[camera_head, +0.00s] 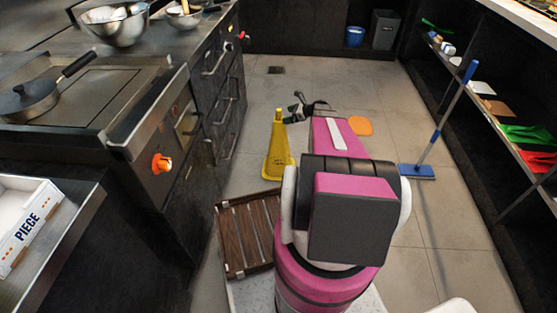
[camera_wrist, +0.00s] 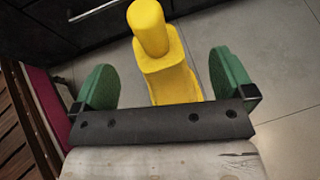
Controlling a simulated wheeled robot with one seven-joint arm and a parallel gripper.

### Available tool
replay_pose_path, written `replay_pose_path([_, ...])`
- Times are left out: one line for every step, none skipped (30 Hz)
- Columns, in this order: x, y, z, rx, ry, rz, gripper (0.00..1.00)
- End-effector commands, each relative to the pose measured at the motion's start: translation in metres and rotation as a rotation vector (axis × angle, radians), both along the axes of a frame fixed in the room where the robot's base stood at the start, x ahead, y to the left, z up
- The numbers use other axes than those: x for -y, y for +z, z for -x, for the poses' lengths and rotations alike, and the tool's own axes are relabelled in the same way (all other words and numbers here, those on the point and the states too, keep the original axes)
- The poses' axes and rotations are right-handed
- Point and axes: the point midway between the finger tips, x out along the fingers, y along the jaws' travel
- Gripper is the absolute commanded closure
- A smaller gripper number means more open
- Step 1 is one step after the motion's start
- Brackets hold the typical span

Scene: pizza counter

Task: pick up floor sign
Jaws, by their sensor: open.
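The yellow floor sign (camera_head: 277,152) stands upright on the tiled floor, beside the dark drawer counter. My gripper (camera_head: 297,108) is just right of the sign's top in the head view, and my arm hides part of the floor behind it. In the wrist view, the floor sign (camera_wrist: 165,60) shows its rounded handle top and upper body between the two green fingers of my gripper (camera_wrist: 165,82). The fingers are wide apart, with a gap on each side of the sign. The sign's lower part is hidden in the wrist view.
A brown wooden slatted crate (camera_head: 247,232) lies on the floor near the sign. The stove counter (camera_head: 150,120) bounds the left. A blue broom (camera_head: 417,170) leans at the right shelves (camera_head: 490,110). An orange flat piece (camera_head: 360,126) lies on the floor. Open floor lies behind.

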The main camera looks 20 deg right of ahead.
Motion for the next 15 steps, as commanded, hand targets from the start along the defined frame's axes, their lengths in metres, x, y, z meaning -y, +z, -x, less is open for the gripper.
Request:
replay_pose_path([-0.004,-0.003,-0.003,0.0,0.001,0.0,0.0])
replay_pose_path([-0.006,-0.004,-0.004,0.0,0.001,0.0,0.0])
replay_pose_path([-0.007,-0.004,-0.005,0.0,0.001,0.0,0.0])
replay_pose_path([-0.008,-0.005,-0.005,0.001,0.0,0.001,0.0])
replay_pose_path([-0.009,-0.006,-0.006,0.001,0.0,0.001,0.0])
replay_pose_path([-0.011,-0.007,-0.007,0.001,0.0,0.001,0.0])
replay_pose_path([-0.013,-0.008,-0.007,0.001,0.0,0.001,0.0])
replay_pose_path([-0.016,-0.01,-0.008,0.001,0.0,0.001,0.0])
replay_pose_path([-0.02,-0.012,-0.01,0.0,0.001,0.0,0.0])
replay_pose_path([-0.023,-0.014,-0.011,0.0,0.001,0.0,0.0])
replay_pose_path([-0.027,-0.017,-0.013,0.0,0.002,0.0,0.0])
replay_pose_path([-0.031,-0.02,-0.015,0.0,0.002,0.0,0.0])
replay_pose_path([-0.035,-0.022,-0.016,0.0,0.002,0.0,0.0])
replay_pose_path([-0.038,-0.024,-0.019,0.0,0.001,0.0,0.0])
replay_pose_path([-0.042,-0.027,-0.022,0.0,0.001,0.001,0.0])
